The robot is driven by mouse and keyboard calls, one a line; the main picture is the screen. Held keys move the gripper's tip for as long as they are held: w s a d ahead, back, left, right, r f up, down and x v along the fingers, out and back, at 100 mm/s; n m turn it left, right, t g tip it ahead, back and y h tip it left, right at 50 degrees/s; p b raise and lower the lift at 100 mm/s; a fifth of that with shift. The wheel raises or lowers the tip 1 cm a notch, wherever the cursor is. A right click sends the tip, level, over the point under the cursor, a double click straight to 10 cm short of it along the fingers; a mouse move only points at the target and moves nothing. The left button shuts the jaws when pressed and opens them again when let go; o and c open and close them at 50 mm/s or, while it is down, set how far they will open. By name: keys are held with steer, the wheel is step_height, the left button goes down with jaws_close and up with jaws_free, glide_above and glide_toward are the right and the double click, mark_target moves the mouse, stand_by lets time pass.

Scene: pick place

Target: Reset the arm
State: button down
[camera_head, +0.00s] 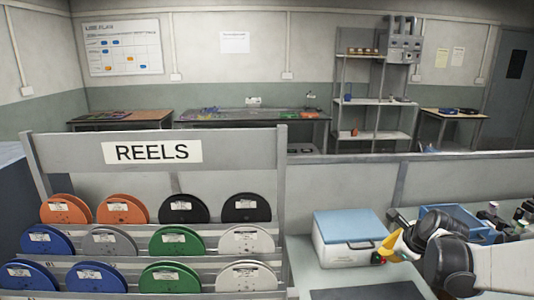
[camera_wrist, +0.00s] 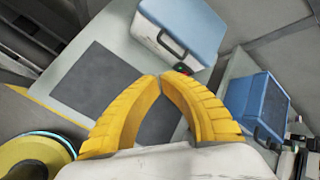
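My arm enters from the right in the head view, and my gripper (camera_head: 391,246) shows there as yellow fingers in front of the white case with the blue lid (camera_head: 348,237). In the wrist view, the two yellow fingers of my gripper (camera_wrist: 161,77) curve together so that their tips meet or nearly meet. Nothing shows between them. Below the fingers lies a dark grey mat (camera_wrist: 95,78) on a light bench (camera_wrist: 208,80). The white case with a blue lid (camera_wrist: 182,28) stands beyond the fingertips.
A rack labelled REELS (camera_head: 152,152) holds several coloured reels at the left. A blue bin (camera_head: 452,218) stands on the bench at the right; small items lie beside it. A yellow reel-like disc (camera_wrist: 30,155) shows at the wrist view's lower left. Tables and shelves line the far wall.

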steer(key=s+a+r+n, duration=0.3)
steer(key=s+a+n, duration=0.3)
steer(key=s+n, duration=0.1)
steer(key=s+a+r+n, duration=0.4)
steer(key=s+a+n, duration=0.4)
steer(key=s+n, duration=0.4)
steer(key=s+a+f+n+g, duration=0.1)
steer(key=s+a+n, duration=0.1)
steer(key=s+n, duration=0.4)
steer(key=shift+s+a+f+n+h, duration=0.3)
steer(key=shift+s+n, duration=0.1)
steer(key=shift+s, duration=0.3)
